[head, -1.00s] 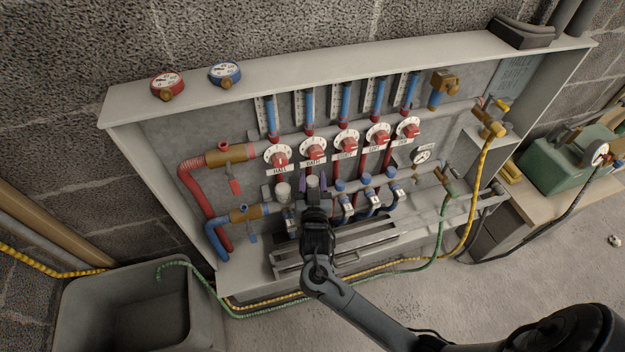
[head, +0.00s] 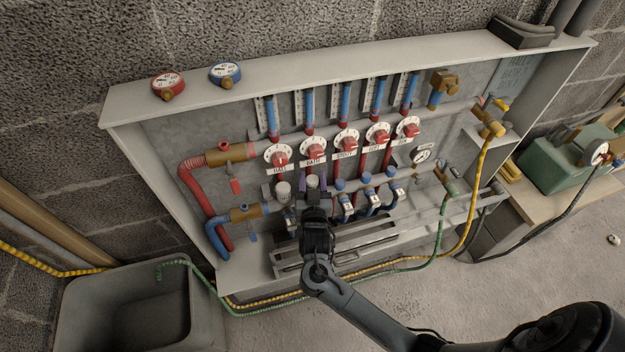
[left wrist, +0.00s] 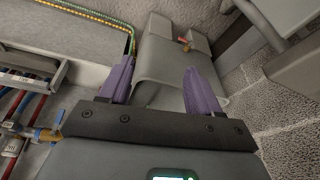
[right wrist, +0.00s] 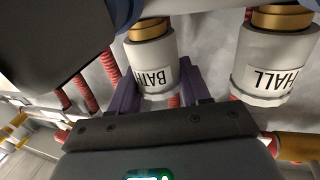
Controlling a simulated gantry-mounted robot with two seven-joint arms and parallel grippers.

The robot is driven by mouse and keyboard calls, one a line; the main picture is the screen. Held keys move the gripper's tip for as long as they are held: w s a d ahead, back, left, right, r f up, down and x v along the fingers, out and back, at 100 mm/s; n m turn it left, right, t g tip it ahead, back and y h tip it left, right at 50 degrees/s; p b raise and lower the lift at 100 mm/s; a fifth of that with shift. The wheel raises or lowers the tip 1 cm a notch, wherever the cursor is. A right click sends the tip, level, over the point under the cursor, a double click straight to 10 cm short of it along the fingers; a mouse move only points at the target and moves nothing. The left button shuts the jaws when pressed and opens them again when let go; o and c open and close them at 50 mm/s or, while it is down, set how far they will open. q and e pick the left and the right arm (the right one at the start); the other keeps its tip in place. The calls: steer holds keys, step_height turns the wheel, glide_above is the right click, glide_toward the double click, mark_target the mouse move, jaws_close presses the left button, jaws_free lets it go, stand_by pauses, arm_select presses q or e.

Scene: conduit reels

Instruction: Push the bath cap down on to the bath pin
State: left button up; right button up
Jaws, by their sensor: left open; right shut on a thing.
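The bath cap (right wrist: 155,72) is a pale cylinder marked BATH, upside down in the right wrist view. My right gripper (right wrist: 158,85) is shut on it, with a purple finger on either side. A brass collar (right wrist: 148,29) shows at the cap's lower end; the bath pin itself is hidden. In the head view the bath cap (head: 312,181) stands just beyond my right gripper (head: 314,195), in the lower row of the manifold. My left gripper (left wrist: 153,88) is open and empty, with a grey bin (left wrist: 160,60) beyond it.
The similar hall cap (right wrist: 272,68) stands beside the bath cap; it also shows in the head view (head: 283,190). Blue-capped valves (head: 365,178) stand close on the right. Red dials (head: 313,149) are above. A slotted grey tray (head: 350,245) lies below my right gripper.

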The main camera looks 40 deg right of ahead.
steer(key=o, duration=1.1)
steer(key=shift+s, duration=0.1)
